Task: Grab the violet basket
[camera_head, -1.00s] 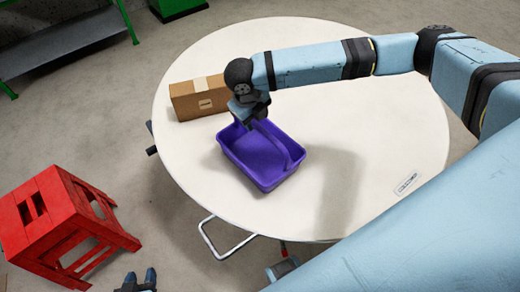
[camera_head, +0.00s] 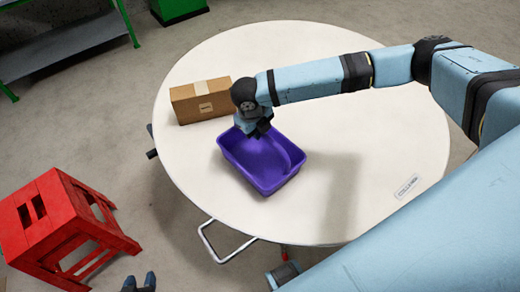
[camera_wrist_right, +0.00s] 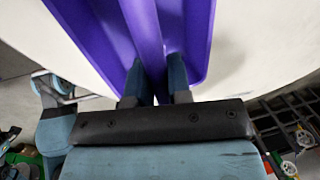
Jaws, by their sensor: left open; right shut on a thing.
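The violet basket (camera_head: 250,172) stands upright on the white round table, near its front left. Its handle arches over the basket's opening. My right gripper (camera_head: 262,133) is at the handle's far part, in over the basket from the right. In the right wrist view the two fingers of my right gripper (camera_wrist_right: 157,82) are on either side of the violet handle (camera_wrist_right: 143,35), closed on it. The fingertips are partly hidden in the head view. My left gripper (camera_head: 140,281) is open and empty at the bottom edge of the head view, low beside the table.
The white table (camera_head: 330,70) is mostly clear, with a small printed label (camera_head: 406,186) at the right. A cardboard box (camera_head: 200,101) stands just behind the basket, to the left. A red stool (camera_head: 60,225) stands on the floor at the left.

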